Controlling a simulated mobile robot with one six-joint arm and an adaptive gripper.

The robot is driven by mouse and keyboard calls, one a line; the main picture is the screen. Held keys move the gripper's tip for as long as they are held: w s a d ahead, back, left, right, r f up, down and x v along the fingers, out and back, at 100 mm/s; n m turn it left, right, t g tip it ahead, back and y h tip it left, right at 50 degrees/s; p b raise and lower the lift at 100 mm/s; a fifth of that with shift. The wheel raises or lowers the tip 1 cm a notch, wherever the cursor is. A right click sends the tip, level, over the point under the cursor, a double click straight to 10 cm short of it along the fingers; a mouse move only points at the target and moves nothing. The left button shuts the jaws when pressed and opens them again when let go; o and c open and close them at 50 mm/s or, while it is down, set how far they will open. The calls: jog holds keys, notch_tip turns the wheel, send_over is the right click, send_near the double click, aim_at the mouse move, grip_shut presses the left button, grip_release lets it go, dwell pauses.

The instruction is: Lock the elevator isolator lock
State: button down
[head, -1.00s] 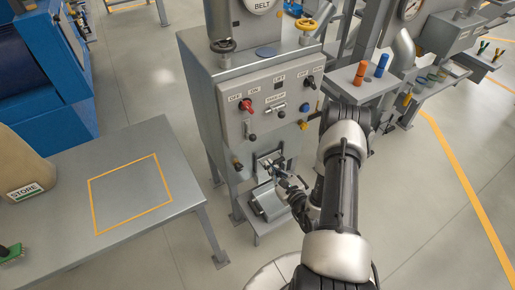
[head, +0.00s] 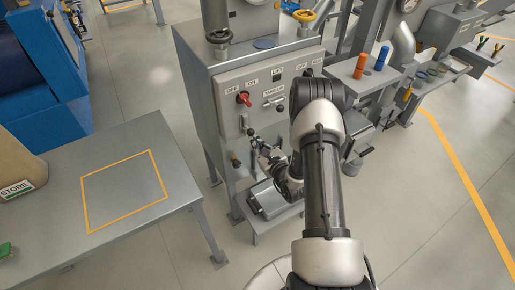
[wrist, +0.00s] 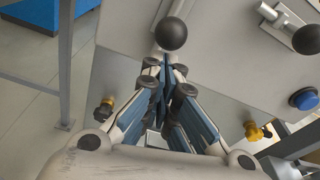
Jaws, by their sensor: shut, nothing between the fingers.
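My gripper (wrist: 165,68) is shut and empty, with its fingertips close below a black ball knob (wrist: 171,33) in the wrist view. I cannot tell whether they touch. The head view shows this ball (head: 250,132) on a short lever on the grey panel, below a red rotary handle (head: 243,98) between OFF and ON labels. My gripper (head: 257,146) is at the lower part of the panel there. A brass knob (wrist: 103,110) and a yellow-brass knob (wrist: 253,130) flank the fingers. No label readable here names the isolator lock.
A second ball-ended lever (wrist: 307,40) and a blue button (wrist: 303,98) are to the right on the panel. A grey box (head: 272,200) sits on a low shelf under the panel. A table (head: 60,170) with an orange outline stands left.

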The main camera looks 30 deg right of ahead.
aim_at(249, 130)
jog(key=shift+r, duration=0.2)
notch_tip(249, 130, up, 4)
jog(key=shift+f+p, duration=0.2)
jog(key=shift+p, duration=0.95)
